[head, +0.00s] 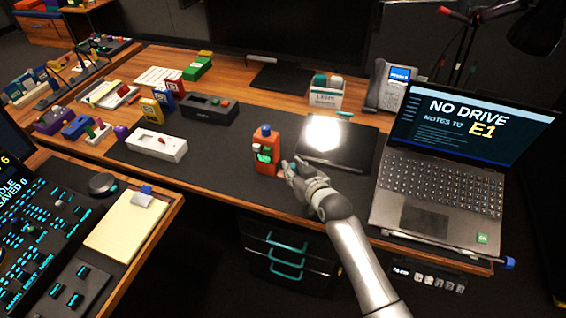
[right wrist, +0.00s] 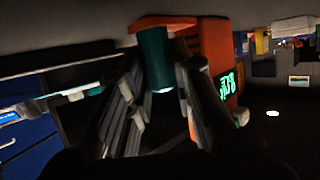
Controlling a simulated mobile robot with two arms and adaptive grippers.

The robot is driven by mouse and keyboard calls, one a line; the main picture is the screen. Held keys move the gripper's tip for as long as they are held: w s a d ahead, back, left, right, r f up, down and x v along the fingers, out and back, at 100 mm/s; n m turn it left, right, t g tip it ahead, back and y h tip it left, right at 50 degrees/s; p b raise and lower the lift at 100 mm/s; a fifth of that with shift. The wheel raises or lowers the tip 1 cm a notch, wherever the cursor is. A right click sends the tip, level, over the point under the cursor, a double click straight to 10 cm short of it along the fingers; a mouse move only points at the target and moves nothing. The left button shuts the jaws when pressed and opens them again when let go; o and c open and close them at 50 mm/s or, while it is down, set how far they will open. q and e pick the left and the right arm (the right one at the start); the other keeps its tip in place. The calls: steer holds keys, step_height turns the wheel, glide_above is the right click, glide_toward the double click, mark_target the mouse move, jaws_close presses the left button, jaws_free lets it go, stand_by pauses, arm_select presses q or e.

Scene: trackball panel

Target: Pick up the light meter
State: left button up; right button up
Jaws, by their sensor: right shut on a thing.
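The light meter (head: 264,150) is an orange upright device with a green-lit display and a blue cap. It stands on the dark desk mat, left of my right gripper (head: 287,170). In the right wrist view, the light meter's orange body (right wrist: 212,50) and green digits show close ahead. A teal cylinder (right wrist: 153,50) shows at the fingers of my right gripper (right wrist: 160,70), which is shut on the light meter. The exact contact is partly hidden by the fingers. My left gripper is not in view.
A dark tablet (head: 345,152) with a bright glare lies right of the meter, close to my right gripper. A laptop (head: 430,190) stands further right. A white box (head: 157,144) and a dark box (head: 208,110) lie to the left. Bare mat (head: 215,165) lies left of the meter.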

steer(key=shift+r, duration=0.55)
step_height(320, 180, up, 3)
steer(key=shift+s+f, duration=0.15)
steer(key=s+a+r, duration=0.1)
steer(key=s+r, duration=0.8)
steer(key=s, duration=0.4)
steer(key=shift+s+a+r, duration=0.15)
steer(key=shift+s+a, duration=0.1)
steer(key=shift+s, duration=0.05)
steer(key=shift+w+d+f+b, duration=0.25)
steer(key=shift+w+f+b, duration=0.7)
steer(key=shift+w+f, duration=1.1)
steer(key=shift+w+d+f+b, duration=0.2)
steer(key=shift+w+f+b, duration=0.7)
steer(key=shift+w+f, duration=1.1)
steer(key=shift+w+d+f+b, duration=0.25)
steer(key=shift+w+f+b, duration=0.7)
steer(key=shift+w+f, duration=1.1)
steer(key=shift+w+d+f+b, duration=0.15)
steer(key=shift+w+b, duration=0.2)
steer(key=shift+w, duration=0.5)
